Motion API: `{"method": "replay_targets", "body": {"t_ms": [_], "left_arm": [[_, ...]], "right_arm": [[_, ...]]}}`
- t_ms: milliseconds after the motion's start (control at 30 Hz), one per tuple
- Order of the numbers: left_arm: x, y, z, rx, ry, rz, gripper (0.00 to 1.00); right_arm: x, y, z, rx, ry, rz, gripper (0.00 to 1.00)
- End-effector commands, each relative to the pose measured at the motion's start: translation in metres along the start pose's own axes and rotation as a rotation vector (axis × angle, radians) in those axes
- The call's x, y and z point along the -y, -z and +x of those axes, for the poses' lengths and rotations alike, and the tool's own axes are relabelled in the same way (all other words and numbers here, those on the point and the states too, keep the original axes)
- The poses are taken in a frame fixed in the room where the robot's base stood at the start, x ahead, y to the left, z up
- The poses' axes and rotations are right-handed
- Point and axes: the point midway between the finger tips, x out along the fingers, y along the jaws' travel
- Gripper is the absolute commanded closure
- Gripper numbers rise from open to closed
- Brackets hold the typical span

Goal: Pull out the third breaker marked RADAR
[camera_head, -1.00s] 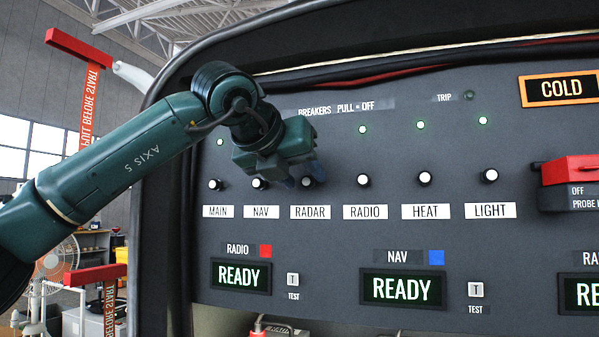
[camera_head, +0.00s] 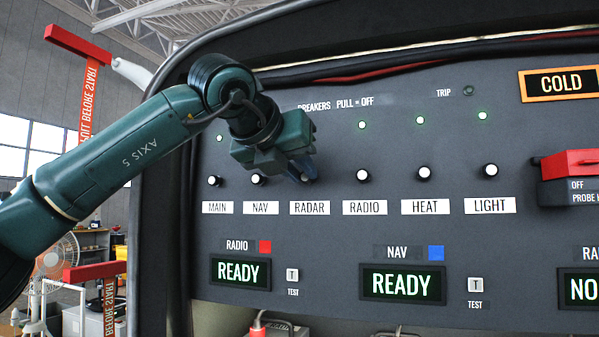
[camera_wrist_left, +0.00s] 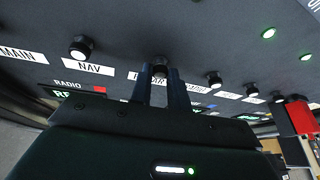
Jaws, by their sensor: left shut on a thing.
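The RADAR breaker knob is third from the left in the row, above the RADAR label (camera_head: 309,208). In the head view, the fingers of my left gripper (camera_head: 303,172) cover most of it. In the left wrist view, the RADAR knob (camera_wrist_left: 160,66) sits between the two fingertips of my left gripper (camera_wrist_left: 160,78), which is shut on it. The RADAR label is partly hidden by the fingers there. My right gripper is not in view.
The NAV knob (camera_head: 258,179) and RADIO knob (camera_head: 362,176) stand close on either side. A red switch cover (camera_head: 570,166) juts out at right. The display at the lower right edge (camera_head: 584,291) reads "NO", cut off by the frame. Red pull tags hang at left.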

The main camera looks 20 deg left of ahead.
Motion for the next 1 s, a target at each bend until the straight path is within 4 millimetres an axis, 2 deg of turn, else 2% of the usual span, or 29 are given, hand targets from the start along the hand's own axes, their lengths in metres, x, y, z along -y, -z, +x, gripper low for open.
{"method": "replay_targets", "body": {"t_ms": [100,367,400,667,900,1000], "left_arm": [[0.001,0.008,-0.009,0.001,0.002,0.001,1.00],[0.002,0.006,-0.012,-0.004,0.001,0.003,1.00],[0.002,0.006,-0.012,-0.004,0.001,0.002,0.81],[0.002,0.006,-0.012,-0.002,0.001,0.002,0.60],[0.002,0.006,-0.012,-0.001,0.001,0.001,0.60],[0.002,0.005,-0.019,0.001,0.002,0.001,0.60]], "right_arm": [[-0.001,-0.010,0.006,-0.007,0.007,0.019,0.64],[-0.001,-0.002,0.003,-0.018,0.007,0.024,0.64],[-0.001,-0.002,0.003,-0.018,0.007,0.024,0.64],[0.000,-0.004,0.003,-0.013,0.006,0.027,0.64],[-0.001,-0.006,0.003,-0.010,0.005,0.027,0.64],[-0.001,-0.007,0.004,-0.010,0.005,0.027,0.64]]}}
